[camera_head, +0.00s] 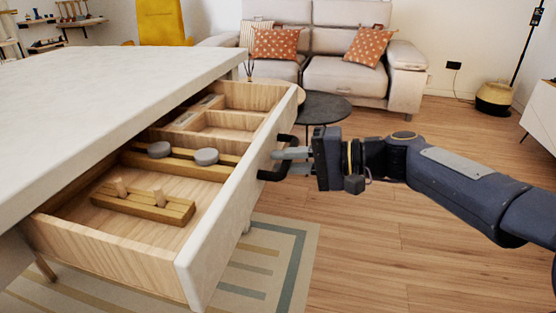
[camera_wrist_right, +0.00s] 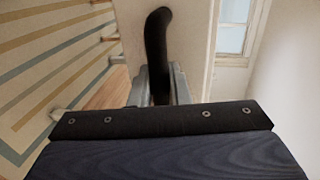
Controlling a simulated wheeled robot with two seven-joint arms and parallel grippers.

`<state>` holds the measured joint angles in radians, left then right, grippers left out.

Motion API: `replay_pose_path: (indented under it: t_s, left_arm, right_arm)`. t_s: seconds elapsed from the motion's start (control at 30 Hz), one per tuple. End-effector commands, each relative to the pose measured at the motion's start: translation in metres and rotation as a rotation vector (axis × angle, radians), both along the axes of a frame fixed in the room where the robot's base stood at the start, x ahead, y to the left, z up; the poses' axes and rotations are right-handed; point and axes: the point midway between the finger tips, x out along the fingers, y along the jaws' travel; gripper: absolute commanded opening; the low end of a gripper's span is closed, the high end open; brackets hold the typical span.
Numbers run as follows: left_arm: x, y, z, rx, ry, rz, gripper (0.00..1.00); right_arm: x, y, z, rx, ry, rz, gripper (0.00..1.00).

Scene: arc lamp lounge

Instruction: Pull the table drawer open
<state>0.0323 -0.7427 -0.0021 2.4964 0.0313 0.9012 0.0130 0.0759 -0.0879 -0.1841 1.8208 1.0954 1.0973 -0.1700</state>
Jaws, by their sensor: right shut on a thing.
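The table drawer (camera_head: 225,205) is pulled out from under the white tabletop (camera_head: 100,95), and its inside shows. A black bar handle (camera_head: 266,174) is on the drawer's white front. My right gripper (camera_head: 283,155) comes in from the right and is shut on this handle. In the right wrist view the black handle (camera_wrist_right: 157,50) stands between the two grey fingers (camera_wrist_right: 160,85), with the drawer front behind it. My left gripper is not in view.
Inside the drawer are a wooden block with pegs (camera_head: 143,202), another block with grey round knobs (camera_head: 206,157) and wooden dividers. A dark round side table (camera_head: 325,108) and a sofa (camera_head: 345,75) stand behind. The wooden floor at right (camera_head: 370,250) is clear.

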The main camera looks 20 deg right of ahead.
Motion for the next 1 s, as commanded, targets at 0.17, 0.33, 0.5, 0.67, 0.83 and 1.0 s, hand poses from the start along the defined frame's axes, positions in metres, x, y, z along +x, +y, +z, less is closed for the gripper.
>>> replay_pose_path:
  t_s: [0.17, 0.33, 0.5, 0.67, 0.83, 1.0]
  left_arm:
    - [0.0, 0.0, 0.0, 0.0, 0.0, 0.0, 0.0]
    - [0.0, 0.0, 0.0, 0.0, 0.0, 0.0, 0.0]
    - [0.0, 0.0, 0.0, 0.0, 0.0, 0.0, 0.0]
    - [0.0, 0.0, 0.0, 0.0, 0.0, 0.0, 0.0]
    - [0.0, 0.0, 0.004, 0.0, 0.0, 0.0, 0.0]
    - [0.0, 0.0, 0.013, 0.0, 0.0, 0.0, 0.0]
  right_arm:
    - [-0.001, 0.0, -0.001, -0.001, 0.003, 0.003, 0.0]
    - [0.0, 0.0, -0.001, -0.001, 0.002, 0.003, 0.21]
    - [0.0, 0.0, -0.001, -0.001, 0.001, 0.002, 0.36]
    - [0.0, 0.0, 0.0, -0.001, 0.001, 0.001, 0.36]
    - [-0.005, -0.008, 0.003, 0.0, 0.0, -0.001, 0.36]
    - [-0.021, -0.031, 0.01, -0.001, 0.001, -0.004, 0.36]
